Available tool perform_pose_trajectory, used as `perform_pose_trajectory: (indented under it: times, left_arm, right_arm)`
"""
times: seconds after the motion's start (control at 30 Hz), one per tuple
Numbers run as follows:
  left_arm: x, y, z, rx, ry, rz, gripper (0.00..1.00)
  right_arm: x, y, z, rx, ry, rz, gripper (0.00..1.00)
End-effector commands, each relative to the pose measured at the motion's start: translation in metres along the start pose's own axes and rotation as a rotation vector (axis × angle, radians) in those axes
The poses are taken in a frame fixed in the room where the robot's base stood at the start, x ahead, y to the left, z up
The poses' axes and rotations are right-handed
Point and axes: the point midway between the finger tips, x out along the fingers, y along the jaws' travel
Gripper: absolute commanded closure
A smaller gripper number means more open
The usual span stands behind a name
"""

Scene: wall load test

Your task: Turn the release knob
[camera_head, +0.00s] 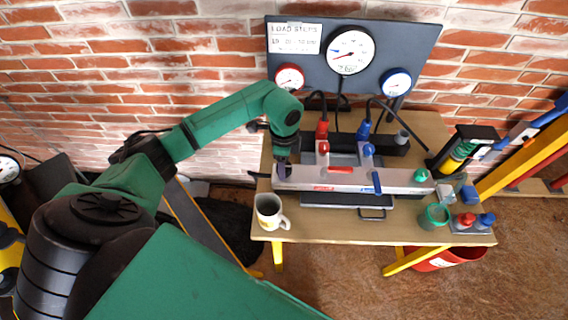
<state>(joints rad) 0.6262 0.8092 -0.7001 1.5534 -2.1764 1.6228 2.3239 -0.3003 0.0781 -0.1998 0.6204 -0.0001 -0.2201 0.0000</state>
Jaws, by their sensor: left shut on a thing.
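A long grey pump unit (400,182) lies across the wooden table. It has a red and a blue fitting on top, a red strip, a blue lever (377,183) and a green knob (421,174) near its right end. My left gripper (283,168) points down at the unit's left end. It is shut on a small dark part there, which I take as the release knob. The fingers mostly hide this part, and its turn angle cannot be made out. My right gripper is out of view.
A mug (269,212) stands close below my left gripper. A dark gauge panel (300,57) with several dials stands behind, with black hoses. A green cup (434,216) and small red and blue pieces sit at the right. A red bucket (447,257) is under the table.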

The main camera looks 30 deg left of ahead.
Motion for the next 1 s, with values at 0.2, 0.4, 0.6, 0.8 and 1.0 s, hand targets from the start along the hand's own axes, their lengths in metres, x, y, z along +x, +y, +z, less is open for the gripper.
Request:
perform_pose_trajectory:
  times: [0.2, 0.4, 0.6, 0.8, 1.0]
  left_arm:
    - [-0.003, -0.002, 0.000, -0.005, 0.004, -0.007, 0.99]
    - [-0.003, -0.002, 0.000, -0.005, 0.004, -0.007, 0.14]
    - [-0.001, -0.001, 0.000, -0.003, 0.002, -0.004, 0.14]
    - [-0.007, -0.002, 0.000, -0.002, 0.003, -0.006, 0.14]
    - [-0.048, -0.002, -0.001, -0.001, 0.004, -0.009, 0.14]
  right_arm:
    - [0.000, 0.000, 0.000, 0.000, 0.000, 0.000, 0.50]
    - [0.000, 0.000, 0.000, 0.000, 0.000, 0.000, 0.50]
    - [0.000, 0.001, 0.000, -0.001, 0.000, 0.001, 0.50]
    - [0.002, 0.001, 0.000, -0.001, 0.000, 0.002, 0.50]
    - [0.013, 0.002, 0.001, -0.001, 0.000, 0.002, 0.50]
